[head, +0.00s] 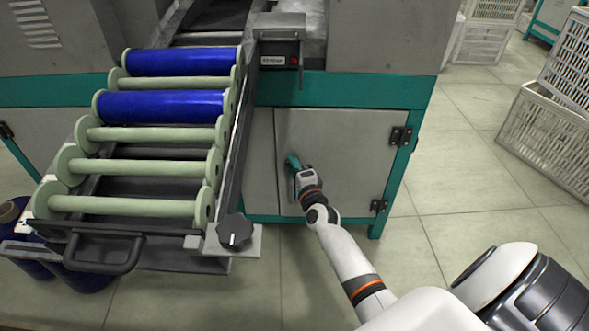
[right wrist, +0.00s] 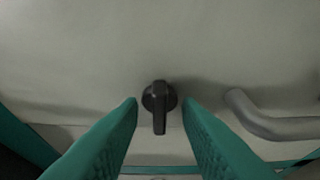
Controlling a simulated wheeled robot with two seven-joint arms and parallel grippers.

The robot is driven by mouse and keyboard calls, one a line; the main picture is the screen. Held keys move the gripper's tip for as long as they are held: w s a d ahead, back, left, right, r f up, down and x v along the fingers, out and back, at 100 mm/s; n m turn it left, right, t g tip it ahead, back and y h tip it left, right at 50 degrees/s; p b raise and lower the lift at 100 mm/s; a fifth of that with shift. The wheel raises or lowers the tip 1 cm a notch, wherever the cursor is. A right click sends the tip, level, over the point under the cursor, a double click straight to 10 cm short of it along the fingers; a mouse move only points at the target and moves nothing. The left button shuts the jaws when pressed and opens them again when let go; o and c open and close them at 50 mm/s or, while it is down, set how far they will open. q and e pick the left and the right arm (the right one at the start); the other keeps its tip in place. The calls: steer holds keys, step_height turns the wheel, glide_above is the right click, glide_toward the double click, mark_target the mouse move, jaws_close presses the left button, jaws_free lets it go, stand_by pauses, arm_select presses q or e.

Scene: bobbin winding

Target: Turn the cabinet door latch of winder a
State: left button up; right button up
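The grey cabinet door (head: 350,150) of the winder sits in a teal frame, closed, with hinges on its right side. The black latch (right wrist: 160,98) shows in the right wrist view as a round knob with a narrow grip bar pointing down the picture. In the head view my right gripper hides the latch. My right gripper (head: 292,163) is at the left part of the door. Its teal fingers are open, one on each side of the latch, with gaps visible between them and it. My left gripper is not in view.
A curved grey handle (right wrist: 270,125) is right of the latch in the wrist view. The bobbin rack (head: 150,165), with blue and bare green bobbins, juts out left of the door. White crates (head: 545,140) stand at the right. The tiled floor before the door's right side is clear.

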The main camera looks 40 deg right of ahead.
steer(key=shift+c, duration=0.2)
jaws_close()
steer(key=shift+r, duration=0.1)
